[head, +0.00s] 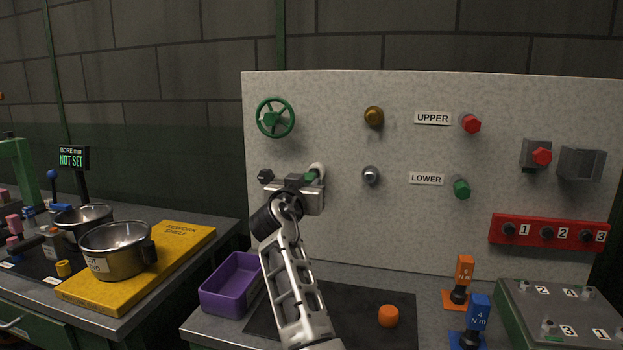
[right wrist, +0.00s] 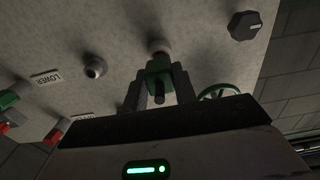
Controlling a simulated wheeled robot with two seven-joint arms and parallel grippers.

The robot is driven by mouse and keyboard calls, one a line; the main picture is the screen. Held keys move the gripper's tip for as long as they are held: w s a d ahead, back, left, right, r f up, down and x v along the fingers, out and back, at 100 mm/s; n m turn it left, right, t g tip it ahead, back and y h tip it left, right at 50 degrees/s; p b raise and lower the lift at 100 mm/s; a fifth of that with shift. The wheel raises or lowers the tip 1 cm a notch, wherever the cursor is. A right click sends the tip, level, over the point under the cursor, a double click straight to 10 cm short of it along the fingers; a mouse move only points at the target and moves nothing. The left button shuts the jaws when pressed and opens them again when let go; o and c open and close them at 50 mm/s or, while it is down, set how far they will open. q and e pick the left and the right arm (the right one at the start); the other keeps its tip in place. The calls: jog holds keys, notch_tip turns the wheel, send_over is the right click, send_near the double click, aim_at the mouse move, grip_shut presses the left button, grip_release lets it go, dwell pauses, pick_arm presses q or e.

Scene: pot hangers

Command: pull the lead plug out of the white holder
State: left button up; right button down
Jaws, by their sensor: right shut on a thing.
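The lead plug (head: 311,177) is a small green block, at the lower left of the grey panel. The white holder (head: 317,168) is a pale round fitting on the panel right behind it. In the right wrist view the green plug (right wrist: 159,72) has a dark stub facing me, and the holder (right wrist: 160,48) shows beyond it. My right gripper (head: 308,180) is shut on the plug, with one finger on each side of it in the right wrist view (right wrist: 158,84). How deep the plug sits in the holder is hidden. My left gripper is not in view.
A black knob (head: 265,175) is close left of my gripper, with a green valve wheel (head: 275,118) above. A silver knob (head: 371,175) is to the right.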

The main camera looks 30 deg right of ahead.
jog(key=shift+v, duration=1.7)
